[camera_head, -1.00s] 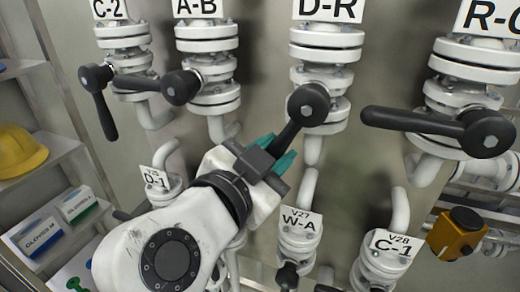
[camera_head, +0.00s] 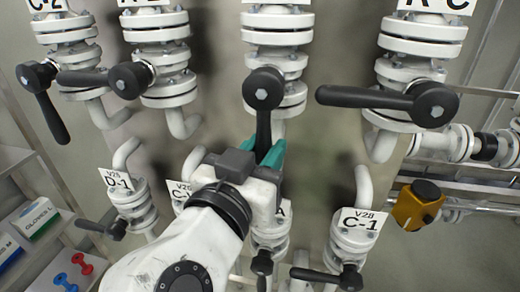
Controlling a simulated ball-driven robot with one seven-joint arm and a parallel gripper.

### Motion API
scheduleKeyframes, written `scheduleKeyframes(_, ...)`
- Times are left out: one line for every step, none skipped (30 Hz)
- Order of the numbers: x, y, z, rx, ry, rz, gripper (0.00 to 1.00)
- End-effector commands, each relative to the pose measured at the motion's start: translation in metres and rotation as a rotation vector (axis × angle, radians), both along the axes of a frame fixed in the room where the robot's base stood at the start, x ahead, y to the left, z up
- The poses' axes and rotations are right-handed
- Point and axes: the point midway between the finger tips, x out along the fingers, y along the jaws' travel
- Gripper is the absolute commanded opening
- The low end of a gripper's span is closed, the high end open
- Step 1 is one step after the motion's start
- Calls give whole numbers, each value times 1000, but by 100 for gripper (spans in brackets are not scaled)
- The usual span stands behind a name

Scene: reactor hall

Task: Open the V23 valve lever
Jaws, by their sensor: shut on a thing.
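The dark lever (camera_head: 263,122) of the upper middle valve (camera_head: 279,38) hangs straight down from its round hub. This valve's plate read D-R earlier. Its plate is now almost wholly cut off at the top, and I cannot read V23 on it. My gripper (camera_head: 263,151), with teal fingers, reaches up from below and is shut on the lower part of this lever. The fingers and hand hide the lever's tip.
The R-C valve's lever (camera_head: 365,97) points left, close by on the right. The C-2 lever (camera_head: 51,114) hangs down at left. Lower valves D-1 (camera_head: 134,204) and C-1 (camera_head: 344,245) flank my arm. A yellow box-shaped part (camera_head: 416,208) is at right.

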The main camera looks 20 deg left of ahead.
Motion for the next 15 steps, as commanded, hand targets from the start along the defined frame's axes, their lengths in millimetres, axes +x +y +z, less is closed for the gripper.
scheduleKeyframes(1, -2, -5, -7, 11, -6, 0)
scheduleKeyframes(1, -2, -5, -7, 11, -6, 0)
scheduleKeyframes(1, -2, -5, -7, 11, -6, 0)
scheduleKeyframes(1, -2, -5, -7, 11, -6, 0)
scheduleKeyframes(1, -2, -5, -7, 11, -6, 0)
scheduleKeyframes(1, -2, -5, -7, 11, -6, 0)
scheduleKeyframes(1, -2, -5, -7, 11, -6, 0)
scheduleKeyframes(1, -2, -5, -7, 11, -6, 0)
scheduleKeyframes(1, -2, -5, -7, 11, -6, 30)
scheduleKeyframes(1, -1, -5, -7, 10, -6, 33)
scheduleKeyframes(1, -1, -4, -6, 9, -6, 36)
scheduleKeyframes(1, -1, -4, -6, 8, -5, 40)
scheduleKeyframes(1, -1, -4, -5, 8, -5, 42)
scheduleKeyframes(1, -1, -3, -5, 7, -4, 45)
scheduleKeyframes(1, -1, -3, -4, 6, -4, 46)
